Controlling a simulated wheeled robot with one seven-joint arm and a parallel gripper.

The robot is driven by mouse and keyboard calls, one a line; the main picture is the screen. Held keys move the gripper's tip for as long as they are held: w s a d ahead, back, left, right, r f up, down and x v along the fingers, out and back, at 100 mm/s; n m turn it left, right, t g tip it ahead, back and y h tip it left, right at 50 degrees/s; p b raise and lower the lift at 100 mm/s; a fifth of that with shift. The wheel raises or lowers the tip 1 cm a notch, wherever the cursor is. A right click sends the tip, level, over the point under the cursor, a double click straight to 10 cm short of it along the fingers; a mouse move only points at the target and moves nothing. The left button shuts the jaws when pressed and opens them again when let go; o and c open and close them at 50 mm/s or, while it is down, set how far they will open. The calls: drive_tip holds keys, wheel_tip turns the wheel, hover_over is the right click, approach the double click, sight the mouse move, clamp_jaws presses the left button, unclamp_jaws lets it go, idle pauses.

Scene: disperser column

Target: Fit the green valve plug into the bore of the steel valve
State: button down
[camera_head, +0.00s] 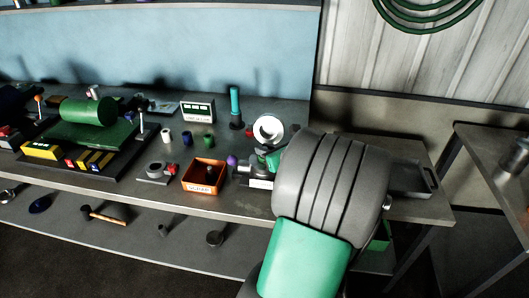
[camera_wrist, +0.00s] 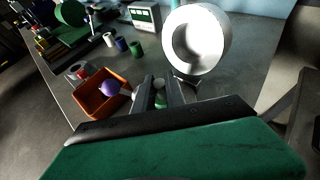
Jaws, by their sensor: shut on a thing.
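The steel valve (camera_head: 268,129) stands on the bench with its round bore facing out. In the wrist view the valve's bright ring (camera_wrist: 180,42) is large, just beyond my fingertips and slightly right. My gripper (camera_wrist: 160,84) is shut on a small green piece, taken as the green valve plug (camera_wrist: 160,100), of which only a little shows between the fingers. The plug appears apart from the bore. In the head view my arm hides the fingers and plug. A purple ball (camera_wrist: 109,88) on a pale stem shows left of the fingers; its attachment is hidden.
An orange bin (camera_head: 204,187) stands left of the valve. Small white, blue and green cylinders (camera_head: 209,140) stand behind it. A labelled display box (camera_head: 198,111) and a teal upright cylinder (camera_head: 235,101) are farther back. A green machine (camera_head: 88,112) fills the bench's left.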

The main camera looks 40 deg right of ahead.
drive_tip(key=c, duration=1.4)
unclamp_jaws()
drive_tip(key=shift+s+a+f, duration=0.1)
drive_tip(key=shift+f, duration=0.4)
drive_tip(key=shift+s+a+f, duration=0.1)
drive_tip(key=shift+f, duration=0.4)
drive_tip(key=shift+c, duration=0.2)
drive_tip(key=shift+o, duration=0.3)
drive_tip(key=shift+s, duration=0.1)
drive_tip(key=shift+s+d+r, duration=0.15)
drive_tip(key=shift+s+r, duration=0.1)
drive_tip(key=shift+s, duration=0.1)
drive_tip(key=r+v, duration=0.1)
drive_tip(key=v, duration=1)
drive_tip(key=w+a+f+n+g+y, duration=0.2)
drive_tip(key=w+a+f+n+g, duration=0.1)
drive_tip(key=a+n, duration=0.45)
drive_tip(key=w+a+f+n+g+y, duration=0.15)
drive_tip(key=w+a+n, duration=0.25)
drive_tip(key=a+n, duration=0.4)
drive_tip(key=s+a+n+g+h, duration=0.1)
drive_tip(key=s+a+n+g, duration=0.1)
drive_tip(key=a+n, duration=0.5)
drive_tip(key=s+a+n+g, duration=0.3)
drive_tip(key=a+n, duration=0.4)
drive_tip(key=n, duration=0.8)
drive_tip(key=shift+s+a+h, duration=0.2)
drive_tip(key=shift+s+h, duration=0.15)
drive_tip(key=shift+s, duration=0.3)
